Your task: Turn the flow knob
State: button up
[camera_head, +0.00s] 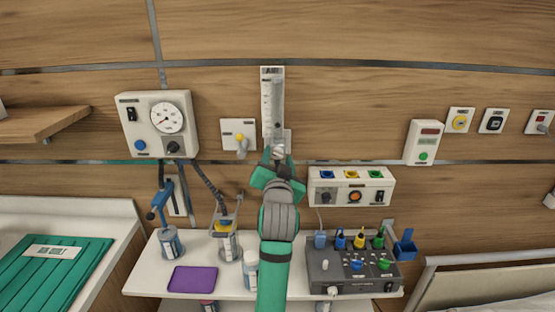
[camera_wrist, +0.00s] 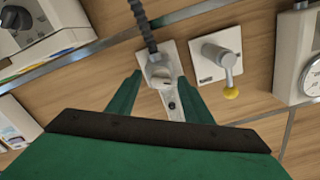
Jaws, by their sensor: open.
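The flowmeter (camera_head: 272,95), a clear upright tube on a pale plate labelled AIR, is mounted on the wooden wall in the head view. A small greyish flow knob (camera_head: 279,152) shows at its lower end, partly hidden by my green gripper (camera_head: 278,157). In the wrist view, the knob (camera_wrist: 158,72) shows between the two green fingertips of my gripper (camera_wrist: 160,79). The fingers are apart, one on each side of it. I cannot tell whether either finger touches it. The wrist view is turned, and the gripper body hides its lower part.
A wall plate with a yellow-tipped lever (camera_head: 240,140) is close left of the flowmeter. A gauge box (camera_head: 160,124) is further left. A control box (camera_head: 352,187) is at lower right, above a shelf (camera_head: 145,281) with bottles and a grey device (camera_head: 352,272).

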jog(key=c, duration=1.1)
jog(key=shift+o, duration=0.2)
jog(key=shift+m, duration=1.2)
jog(key=o, duration=1.1)
jog(key=shift+c, duration=0.2)
jog(key=s, duration=1.1)
